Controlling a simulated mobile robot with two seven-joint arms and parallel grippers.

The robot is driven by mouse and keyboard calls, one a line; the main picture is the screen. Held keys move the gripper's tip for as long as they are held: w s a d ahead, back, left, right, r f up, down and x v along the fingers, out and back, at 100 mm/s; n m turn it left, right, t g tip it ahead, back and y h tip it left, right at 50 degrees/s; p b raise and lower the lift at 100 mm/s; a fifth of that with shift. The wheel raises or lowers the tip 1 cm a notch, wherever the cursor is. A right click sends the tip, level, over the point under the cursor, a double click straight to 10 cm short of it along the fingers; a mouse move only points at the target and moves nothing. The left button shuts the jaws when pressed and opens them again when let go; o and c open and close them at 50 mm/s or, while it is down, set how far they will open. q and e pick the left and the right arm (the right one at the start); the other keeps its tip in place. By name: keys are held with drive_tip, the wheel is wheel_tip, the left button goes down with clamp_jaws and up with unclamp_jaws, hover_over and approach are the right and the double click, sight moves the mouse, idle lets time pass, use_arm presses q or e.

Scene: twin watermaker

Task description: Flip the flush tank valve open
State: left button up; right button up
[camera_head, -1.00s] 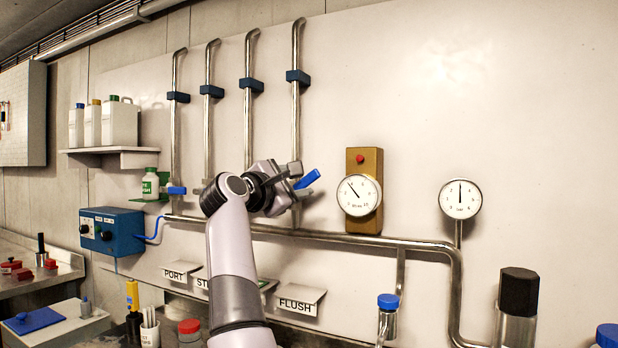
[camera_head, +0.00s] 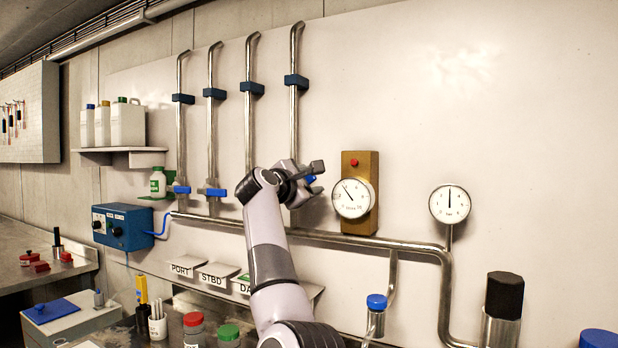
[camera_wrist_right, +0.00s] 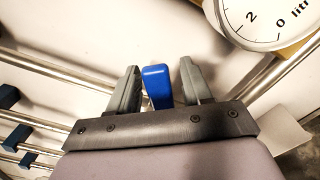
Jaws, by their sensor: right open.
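The flush tank valve's blue handle (camera_head: 310,179) is at the foot of the rightmost vertical pipe (camera_head: 294,120). It is mostly hidden behind my right gripper (camera_head: 312,170) in the head view. In the right wrist view the blue handle (camera_wrist_right: 156,86) stands between the two fingers of my right gripper (camera_wrist_right: 160,70). The fingers are open, with a gap on each side of the handle. The valve body is hidden by the gripper. My left gripper is not in view.
Two other blue valve handles (camera_head: 182,189) (camera_head: 216,192) are on the pipes to the left. A round gauge on a brass plate (camera_head: 360,165) is close to the right of my gripper. A horizontal pipe (camera_head: 350,238) runs below. The wall farther right is mostly clear.

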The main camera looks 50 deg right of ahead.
drive_tip(key=shift+d, duration=0.2)
clamp_jaws()
drive_tip(key=n+p, duration=0.1)
drive_tip(key=w+r+n+p, duration=0.1)
drive_tip(key=w+n+p, duration=0.1)
drive_tip(key=n+p, duration=0.1)
drive_tip(key=shift+a+r, duration=0.3)
drive_tip(key=shift+r, duration=0.05)
unclamp_jaws()
drive_tip(key=shift+s, duration=0.1)
drive_tip(key=shift+r, duration=0.1)
